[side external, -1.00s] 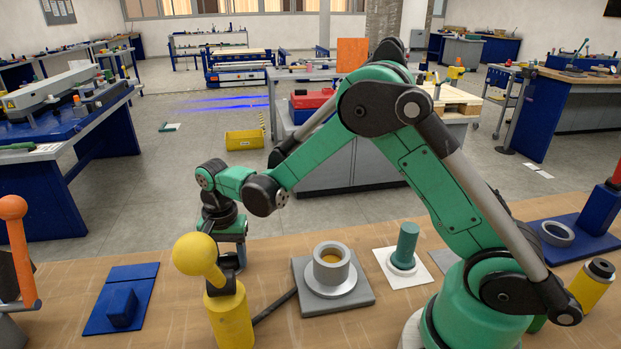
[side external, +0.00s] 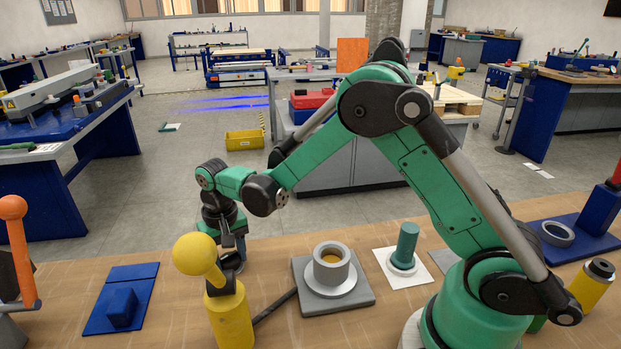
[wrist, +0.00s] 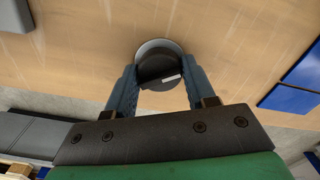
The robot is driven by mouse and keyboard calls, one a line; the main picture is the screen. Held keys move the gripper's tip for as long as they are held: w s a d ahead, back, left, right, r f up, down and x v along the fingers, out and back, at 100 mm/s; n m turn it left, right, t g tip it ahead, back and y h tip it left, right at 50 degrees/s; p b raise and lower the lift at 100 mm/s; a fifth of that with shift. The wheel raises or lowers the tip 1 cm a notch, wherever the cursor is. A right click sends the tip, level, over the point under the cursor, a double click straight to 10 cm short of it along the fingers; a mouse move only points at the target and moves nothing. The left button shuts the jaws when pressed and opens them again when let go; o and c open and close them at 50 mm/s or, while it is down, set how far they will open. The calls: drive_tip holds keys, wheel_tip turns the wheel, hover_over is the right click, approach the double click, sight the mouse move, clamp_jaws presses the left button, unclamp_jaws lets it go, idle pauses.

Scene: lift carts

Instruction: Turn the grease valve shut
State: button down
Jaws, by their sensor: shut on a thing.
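The grease valve appears to be the dark round knob (wrist: 155,68) with a short white mark, on a pale grey round base (wrist: 158,44) in the wrist view. My gripper (wrist: 159,76) has its two blue-grey fingers on either side of the knob and is shut on it. In the side external view my gripper (side external: 235,248) points down at the table, behind the yellow ball handle (side external: 195,254). That handle and its yellow post (side external: 231,318) hide most of the valve there.
A grey block with a round socket (side external: 343,303) stands to the right, with a dark bar (side external: 275,306) beside it. A green cylinder (side external: 406,243) stands on a white plate farther right. A blue plate with a block (side external: 122,300) and an orange-handled lever (side external: 20,250) are to the left.

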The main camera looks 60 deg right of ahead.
sight(229, 255)
drive_tip(key=n, duration=0.5)
drive_tip(key=shift+n, duration=0.3)
drive_tip(key=n, duration=0.5)
drive_tip(key=shift+n, duration=0.4)
drive_tip(key=shift+c, duration=1.4)
unclamp_jaws()
drive_tip(key=shift+r, duration=0.1)
drive_tip(key=shift+r, duration=2.75)
